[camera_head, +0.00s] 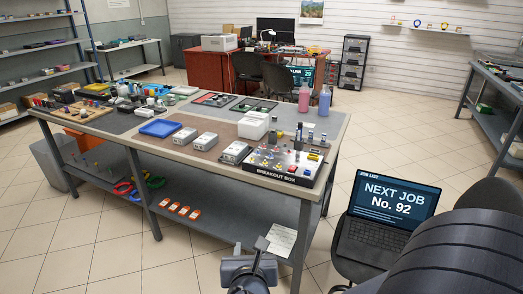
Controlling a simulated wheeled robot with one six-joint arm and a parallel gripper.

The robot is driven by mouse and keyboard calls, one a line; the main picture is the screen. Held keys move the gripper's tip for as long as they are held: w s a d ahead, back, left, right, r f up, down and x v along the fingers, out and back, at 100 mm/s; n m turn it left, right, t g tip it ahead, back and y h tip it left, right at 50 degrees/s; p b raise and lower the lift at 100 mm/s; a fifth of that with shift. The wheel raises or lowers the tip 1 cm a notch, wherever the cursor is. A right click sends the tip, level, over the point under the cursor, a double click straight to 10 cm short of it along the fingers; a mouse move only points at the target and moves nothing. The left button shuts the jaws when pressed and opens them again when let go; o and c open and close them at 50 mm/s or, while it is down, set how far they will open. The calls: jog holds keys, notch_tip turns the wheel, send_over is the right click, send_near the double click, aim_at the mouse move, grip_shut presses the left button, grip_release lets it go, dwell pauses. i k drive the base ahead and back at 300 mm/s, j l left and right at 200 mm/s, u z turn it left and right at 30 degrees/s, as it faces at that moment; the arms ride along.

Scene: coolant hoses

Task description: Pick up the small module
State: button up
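Several pale grey box-shaped modules lie on the brown mat of the long workbench (222,171): one at the left (184,137), a middle one (205,141) and one at the right (235,153). I cannot tell which is the small module. They look alike in size. What seems to be my gripper (250,266) is low in front of the bench, apart from the modules. Its fingers are too unclear to tell whether they are open or shut. I see nothing held in it.
A breakout box (285,170) with colored parts stands at the bench's front right. A blue tray (160,128), a white bin (253,125) and two bottles (324,100) are also on it. A laptop (385,217) sits on a chair at right. Floor left of the gripper is clear.

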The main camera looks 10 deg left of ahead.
aim_at(237, 150)
jog(key=i+j+z, duration=0.2)
jog(key=j+z, duration=0.2)
jog(key=j, duration=0.2)
jog(key=i+j+z, duration=0.25)
jog(key=j+z, duration=0.2)
jog(key=j, duration=0.25)
jog(key=j+z, duration=0.2)
jog(key=j, duration=0.8)
jog(key=j+u, duration=0.1)
jog(key=i, duration=0.05)
